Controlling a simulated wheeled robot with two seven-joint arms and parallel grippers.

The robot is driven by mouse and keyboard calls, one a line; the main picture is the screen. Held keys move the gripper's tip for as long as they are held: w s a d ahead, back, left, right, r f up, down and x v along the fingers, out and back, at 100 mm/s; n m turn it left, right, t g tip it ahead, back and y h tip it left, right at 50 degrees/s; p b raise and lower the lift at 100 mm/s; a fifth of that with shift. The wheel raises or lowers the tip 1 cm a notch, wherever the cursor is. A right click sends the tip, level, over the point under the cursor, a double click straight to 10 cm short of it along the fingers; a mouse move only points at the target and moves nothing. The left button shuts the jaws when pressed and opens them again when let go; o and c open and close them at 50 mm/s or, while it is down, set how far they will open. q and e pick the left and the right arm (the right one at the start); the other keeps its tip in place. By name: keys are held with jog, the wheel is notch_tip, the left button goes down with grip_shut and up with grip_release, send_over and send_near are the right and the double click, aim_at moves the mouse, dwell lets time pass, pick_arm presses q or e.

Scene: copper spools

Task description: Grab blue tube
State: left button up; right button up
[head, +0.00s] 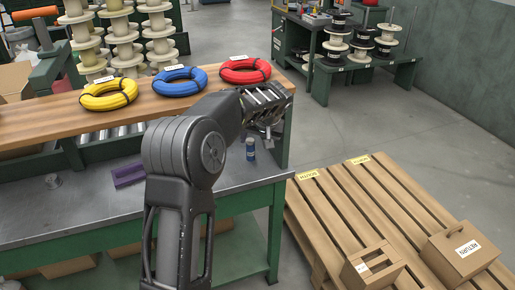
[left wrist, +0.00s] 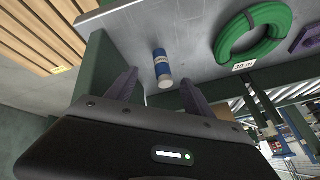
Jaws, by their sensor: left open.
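The blue tube (head: 250,148), a small blue cylinder with pale ends, stands on the grey metal bench top near its right end. It also shows in the left wrist view (left wrist: 161,66), ahead of the gripper and between the lines of its two fingers. My left gripper (head: 268,132) is above and just right of the tube in the head view. Its two fingers are spread apart in the left wrist view (left wrist: 159,78), with nothing held between them. Contact with the tube does not show. My right gripper is not in view.
A green coil (left wrist: 240,52) lies on the bench near the tube. A purple block (head: 129,174) is further left. Yellow (head: 108,94), blue (head: 180,82) and red (head: 245,70) coils lie on the wooden shelf behind. A pallet (head: 345,200) with wooden boxes stands at right.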

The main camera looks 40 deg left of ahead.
aim_at(252, 148)
pick_arm(q)
jog(key=shift+x, duration=1.25)
jog(key=shift+s, duration=0.1)
jog(key=shift+a+f, duration=0.1)
jog(key=p+x, duration=0.1)
jog(key=x, duration=0.4)
jog(key=shift+a, duration=0.1)
jog(key=shift+c, duration=0.4)
jog(key=shift+s, duration=0.1)
grip_shut()
